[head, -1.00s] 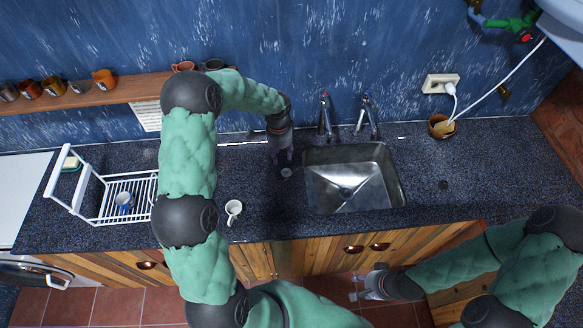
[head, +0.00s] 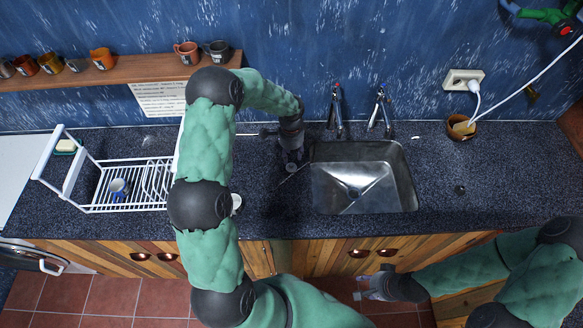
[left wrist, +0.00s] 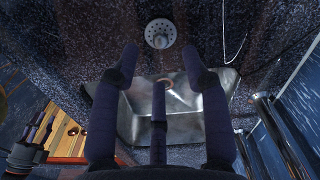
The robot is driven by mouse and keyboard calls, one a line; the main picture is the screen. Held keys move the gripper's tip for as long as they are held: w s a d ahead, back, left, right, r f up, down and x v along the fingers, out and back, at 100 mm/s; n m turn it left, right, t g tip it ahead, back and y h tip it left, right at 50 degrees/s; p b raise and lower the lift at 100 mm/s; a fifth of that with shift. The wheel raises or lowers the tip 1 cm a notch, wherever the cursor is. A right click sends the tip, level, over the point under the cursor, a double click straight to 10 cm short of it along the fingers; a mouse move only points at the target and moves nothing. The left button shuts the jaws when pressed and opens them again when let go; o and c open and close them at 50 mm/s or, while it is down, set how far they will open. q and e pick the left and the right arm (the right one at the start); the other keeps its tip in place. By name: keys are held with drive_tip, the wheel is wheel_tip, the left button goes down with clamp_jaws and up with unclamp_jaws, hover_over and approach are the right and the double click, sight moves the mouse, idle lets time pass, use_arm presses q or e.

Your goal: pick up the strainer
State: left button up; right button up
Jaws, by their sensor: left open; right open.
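The strainer (left wrist: 161,33) is a small round light-grey disc with holes, lying on the dark speckled counter beside the sink. In the left wrist view it sits at the top middle, just beyond the fingertips and between their lines. My left gripper (left wrist: 160,62) is open and empty, with its dark fingers spread and apart from the strainer. In the head view my left gripper (head: 290,163) points down at the counter left of the sink and largely hides that spot. My right gripper (head: 360,292) is open and empty, low in front of the cabinets.
The metal sink (head: 385,195) is right of my left gripper, with two taps (head: 336,110) behind it. A white dish rack (head: 130,205) holds a cup (head: 118,188) at the left. A white mug (head: 236,203) is partly hidden by my left arm. A brown pot (head: 461,128) stands at the right.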

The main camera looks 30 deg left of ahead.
sight(291, 164)
use_arm(q)
drive_tip(key=shift+f, duration=3.2)
clamp_jaws()
